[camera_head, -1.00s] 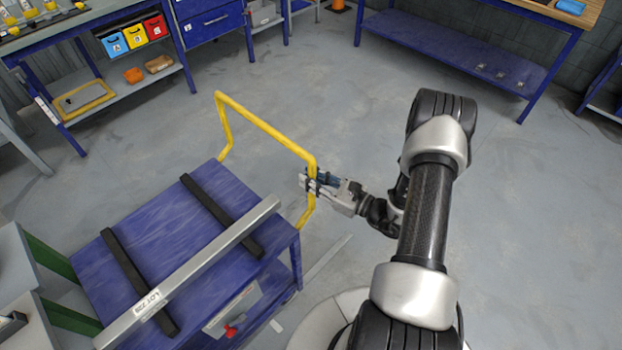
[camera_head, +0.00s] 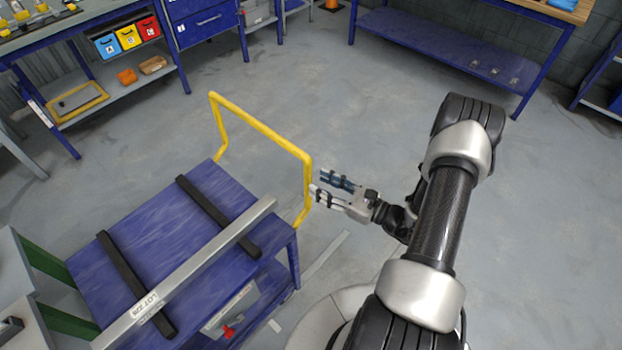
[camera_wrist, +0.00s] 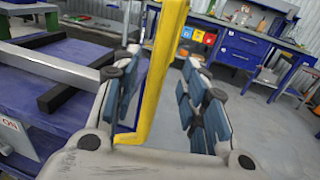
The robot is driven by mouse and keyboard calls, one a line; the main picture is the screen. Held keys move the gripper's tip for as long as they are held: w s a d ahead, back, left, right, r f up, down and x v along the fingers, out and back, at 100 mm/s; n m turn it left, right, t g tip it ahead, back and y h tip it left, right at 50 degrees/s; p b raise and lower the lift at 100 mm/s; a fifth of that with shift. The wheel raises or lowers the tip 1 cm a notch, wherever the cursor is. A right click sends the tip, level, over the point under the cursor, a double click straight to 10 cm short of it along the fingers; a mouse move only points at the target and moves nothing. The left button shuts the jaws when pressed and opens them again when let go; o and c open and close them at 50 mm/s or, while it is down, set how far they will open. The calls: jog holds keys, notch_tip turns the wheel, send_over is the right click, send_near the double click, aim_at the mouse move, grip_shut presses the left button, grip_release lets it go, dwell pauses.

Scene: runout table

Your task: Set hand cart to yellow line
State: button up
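The hand cart (camera_head: 160,235) has a blue deck and stands at the lower left of the head view. Its yellow handle (camera_head: 260,125) rises at the far right end. My gripper (camera_head: 320,182) is open and empty, just right of the handle's near post. In the wrist view, the yellow post (camera_wrist: 160,75) shows between the two spread blue-padded fingers (camera_wrist: 160,105), with gaps on both sides. I cannot make out a yellow line on the floor; a pale strip (camera_head: 326,255) lies right of the cart.
A long metal bar (camera_head: 200,258) with a lot label lies across black strips on the deck. Grey stands with green beams (camera_head: 45,262) are at the cart's left end. Blue benches line the back. The middle floor is clear.

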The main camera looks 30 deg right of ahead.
jog(key=v, duration=0.7)
jog(key=shift+w, duration=0.1)
